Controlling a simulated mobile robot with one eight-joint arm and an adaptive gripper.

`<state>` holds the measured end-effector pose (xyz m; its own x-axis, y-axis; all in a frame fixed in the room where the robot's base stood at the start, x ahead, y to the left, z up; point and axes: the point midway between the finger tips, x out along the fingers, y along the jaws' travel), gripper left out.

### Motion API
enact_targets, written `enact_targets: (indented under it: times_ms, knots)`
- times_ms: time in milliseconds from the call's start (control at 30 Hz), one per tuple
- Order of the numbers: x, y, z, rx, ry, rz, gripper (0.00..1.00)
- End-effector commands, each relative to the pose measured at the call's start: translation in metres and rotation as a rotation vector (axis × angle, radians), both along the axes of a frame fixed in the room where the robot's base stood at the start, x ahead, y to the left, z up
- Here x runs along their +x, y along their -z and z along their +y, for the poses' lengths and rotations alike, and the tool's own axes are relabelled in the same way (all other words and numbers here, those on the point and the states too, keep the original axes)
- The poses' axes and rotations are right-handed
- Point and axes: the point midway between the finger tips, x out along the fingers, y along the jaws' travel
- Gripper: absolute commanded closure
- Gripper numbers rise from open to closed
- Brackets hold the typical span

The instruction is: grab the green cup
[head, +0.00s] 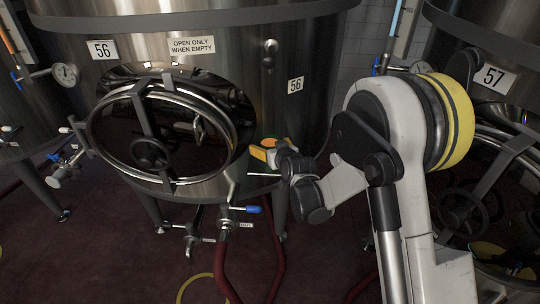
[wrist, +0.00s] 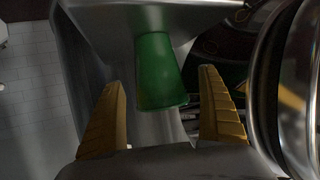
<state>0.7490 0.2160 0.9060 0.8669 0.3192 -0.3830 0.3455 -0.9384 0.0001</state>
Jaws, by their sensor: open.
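The green cup (wrist: 158,75) shows in the wrist view, tapered, with its wider end toward the bottom of the picture. My gripper (wrist: 161,80) is open, with one yellow ridged finger on each side of the cup's wide end. A gap shows between each finger and the cup in this view. How deep the cup lies between the fingers I cannot tell. In the head view, my gripper (head: 263,148) is in front of tank 56, just right of its round hatch. The cup is hard to make out there.
The steel tank (head: 330,60) stands behind my gripper, with its round hatch (head: 150,150) and rim close on the left. The rim (wrist: 285,90) is at the right in the wrist view. Valves with a blue handle (head: 246,209) and red hoses (head: 225,262) are below.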

Motion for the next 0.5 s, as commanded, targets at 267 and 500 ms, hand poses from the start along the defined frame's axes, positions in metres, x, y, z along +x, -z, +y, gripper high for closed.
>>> enact_targets:
  times_ms: [267,500]
  knots:
    - [0.0009,-0.0006,0.0002,0.000,0.000,0.000,0.30]
    - [0.0008,-0.0005,0.0002,0.000,0.000,0.000,0.84]
